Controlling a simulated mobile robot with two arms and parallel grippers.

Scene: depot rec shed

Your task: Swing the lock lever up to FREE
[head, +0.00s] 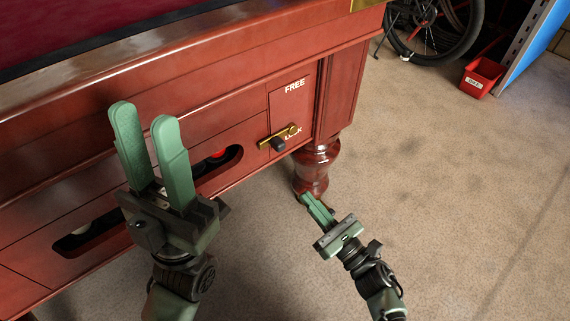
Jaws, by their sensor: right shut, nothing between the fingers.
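The brass lock lever (268,140) is on the front of a red-brown wooden table, on a panel near its right corner. It lies roughly sideways, slanting slightly with the panel, just above and partly over the LOCK label (293,133). A dark knob (278,144) shows at its lower side. The FREE label (294,87) is higher on the same panel. My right gripper (313,203) is shut and empty, below the lever and in front of the table leg. My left gripper (144,112) is open and empty, in front of the table's left part, apart from the lever.
The table (200,75) has a long slot with balls inside, one red (217,154), partly hidden behind my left gripper. A turned leg (315,168) stands right of the lever. A red bin (482,78) and a bicycle wheel (432,25) are at back right. Floor at right is clear.

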